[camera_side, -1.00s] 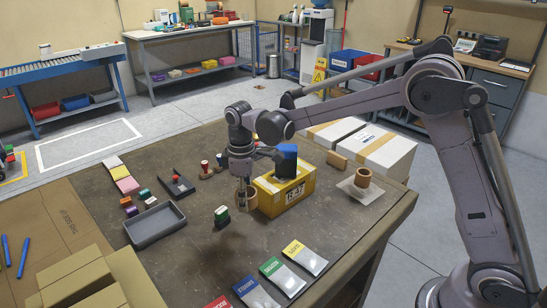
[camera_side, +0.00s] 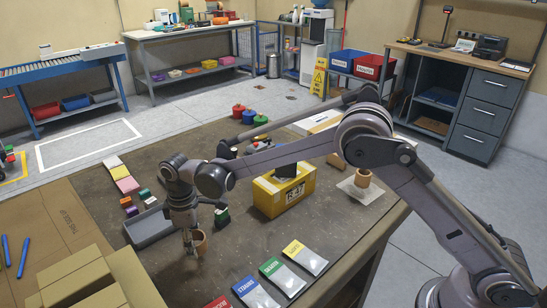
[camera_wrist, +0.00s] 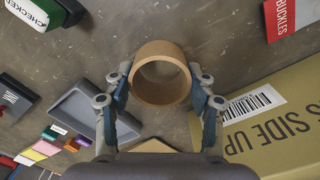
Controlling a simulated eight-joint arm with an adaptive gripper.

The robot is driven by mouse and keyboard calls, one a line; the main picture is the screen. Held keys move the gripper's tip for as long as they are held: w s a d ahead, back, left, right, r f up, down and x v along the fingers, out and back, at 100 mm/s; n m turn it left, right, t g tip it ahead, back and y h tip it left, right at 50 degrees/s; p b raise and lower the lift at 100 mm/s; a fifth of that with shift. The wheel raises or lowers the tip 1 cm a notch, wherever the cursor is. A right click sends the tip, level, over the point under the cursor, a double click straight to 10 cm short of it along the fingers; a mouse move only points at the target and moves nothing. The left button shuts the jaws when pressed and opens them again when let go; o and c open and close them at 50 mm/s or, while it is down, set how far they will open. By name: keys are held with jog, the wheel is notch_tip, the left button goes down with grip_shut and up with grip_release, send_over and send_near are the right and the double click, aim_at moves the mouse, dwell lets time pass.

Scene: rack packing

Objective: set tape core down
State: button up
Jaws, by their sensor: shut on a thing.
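The tape core (camera_side: 201,244) is a short brown cardboard ring. My gripper (camera_side: 193,241) is shut on it, low over the brown table near its front, just right of the grey tray (camera_side: 152,228). In the wrist view the tape core (camera_wrist: 160,50) sits between the two fingertips (camera_wrist: 160,76), its open end facing the camera. I cannot tell whether its underside touches the table. A second, similar brown ring (camera_side: 363,178) stands on a pale square pad (camera_side: 351,190) at the right of the table.
A yellow box (camera_side: 285,193) is to the right. Labelled packets (camera_side: 284,277) lie along the front. Cardboard boxes (camera_side: 80,279) fill the front left. Bare table surrounds the core.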

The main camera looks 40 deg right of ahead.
jog(key=shift+f, duration=2.05)
jog(key=shift+f, duration=0.15)
jog(key=o, duration=0.9)
jog(key=shift+o, duration=0.2)
